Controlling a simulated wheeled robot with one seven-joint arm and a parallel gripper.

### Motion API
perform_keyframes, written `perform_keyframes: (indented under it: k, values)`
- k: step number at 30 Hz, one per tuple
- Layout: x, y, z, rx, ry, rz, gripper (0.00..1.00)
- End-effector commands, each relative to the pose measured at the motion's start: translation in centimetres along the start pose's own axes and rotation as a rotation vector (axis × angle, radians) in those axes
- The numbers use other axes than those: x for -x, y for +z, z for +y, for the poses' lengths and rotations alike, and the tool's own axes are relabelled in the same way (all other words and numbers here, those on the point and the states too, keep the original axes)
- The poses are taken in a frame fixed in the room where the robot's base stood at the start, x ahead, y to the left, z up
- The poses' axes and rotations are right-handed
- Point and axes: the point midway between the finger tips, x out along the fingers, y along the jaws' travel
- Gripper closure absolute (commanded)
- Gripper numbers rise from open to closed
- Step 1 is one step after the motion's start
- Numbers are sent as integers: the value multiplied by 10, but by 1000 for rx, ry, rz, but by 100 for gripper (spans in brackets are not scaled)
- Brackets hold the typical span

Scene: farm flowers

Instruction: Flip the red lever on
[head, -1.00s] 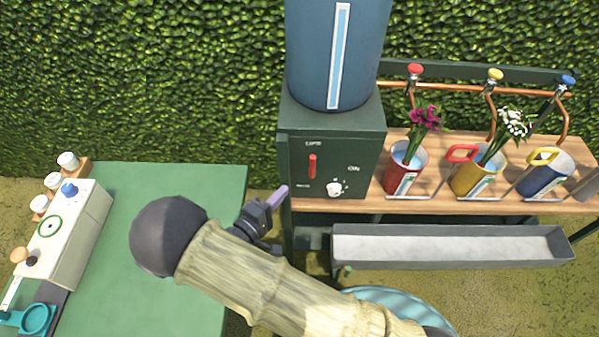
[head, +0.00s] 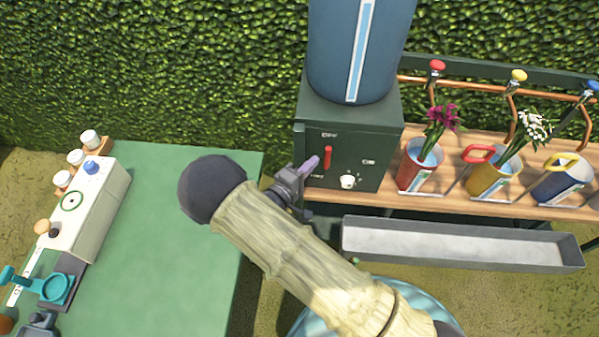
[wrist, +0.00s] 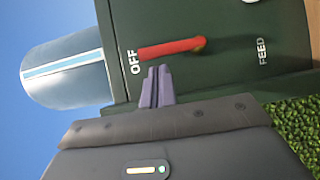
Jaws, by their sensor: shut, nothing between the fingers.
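The red lever (head: 328,158) is on the front of a dark green control box (head: 365,150). It points up toward the OFF label in the head view. In the wrist view the lever (wrist: 170,48) runs from its pivot to beside the OFF lettering. My gripper (head: 314,162) is shut and empty, just left of the lever in the head view. In the wrist view the purple fingertips (wrist: 157,72) sit close below the lever near its OFF end. I cannot tell whether they touch it.
A white knob (head: 348,181) is below the lever. A blue tank (head: 335,60) stands on the box. Flower buckets, such as the red one (head: 412,172), stand on a wooden shelf to the right, above a grey trough (head: 455,248). A green table (head: 165,230) is at left.

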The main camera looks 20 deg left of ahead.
Motion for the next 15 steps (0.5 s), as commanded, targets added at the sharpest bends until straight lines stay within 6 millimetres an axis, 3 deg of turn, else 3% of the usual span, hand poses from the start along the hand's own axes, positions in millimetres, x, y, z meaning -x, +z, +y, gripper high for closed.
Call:
perform_keyframes:
  k: [6, 15]
  values:
    - [-20, 0, 0, 1, 0, 0, 100]
    - [-20, 0, 0, 0, 0, 1, 100]
